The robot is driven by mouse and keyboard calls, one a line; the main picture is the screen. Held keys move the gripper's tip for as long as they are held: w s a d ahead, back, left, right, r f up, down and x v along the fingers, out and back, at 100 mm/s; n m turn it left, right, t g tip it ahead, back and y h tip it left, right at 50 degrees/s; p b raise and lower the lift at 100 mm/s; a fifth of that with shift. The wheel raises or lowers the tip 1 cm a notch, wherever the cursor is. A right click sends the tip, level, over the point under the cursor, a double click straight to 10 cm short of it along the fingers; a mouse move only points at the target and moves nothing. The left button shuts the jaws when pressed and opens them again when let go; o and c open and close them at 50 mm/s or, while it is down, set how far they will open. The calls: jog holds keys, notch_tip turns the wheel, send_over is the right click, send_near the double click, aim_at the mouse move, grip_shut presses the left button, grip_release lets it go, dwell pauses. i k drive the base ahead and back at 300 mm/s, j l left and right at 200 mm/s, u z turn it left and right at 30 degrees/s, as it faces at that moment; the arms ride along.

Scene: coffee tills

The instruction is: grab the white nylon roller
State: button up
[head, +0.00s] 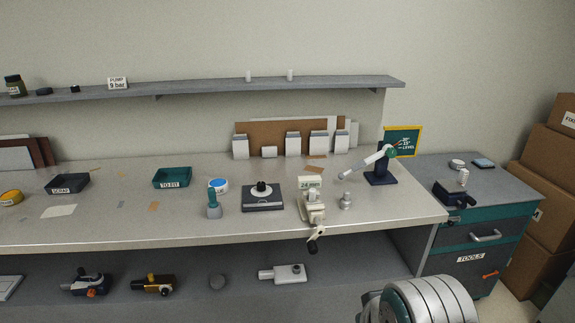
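Several small pale cylinders are in the head view, and I cannot tell which is the white nylon roller. Two short white ones stand upright and apart on the wall shelf, a left one (248,77) and a right one (290,75). A greyish-white stepped cylinder (346,201) stands on the bench, right of the "24 mm" device. Another pale cylinder (463,176) shows at the small dark vise on the right cabinet; how it is held is too small to tell. My gripper is not in view; only a rounded silver part of my arm shows at the bottom right.
The "24 mm" device (312,205), a black-topped block (263,197) and a lamp-like arm on a dark stand (381,167) crowd the bench's right half. The shelf (205,89) is clear around the two white cylinders. Cardboard boxes (545,190) stand at far right.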

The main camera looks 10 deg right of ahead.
aim_at(311, 192)
jog(key=i+l, duration=0.1)
jog(key=i, duration=0.6)
jog(key=i+l, duration=0.1)
jog(key=i, duration=0.6)
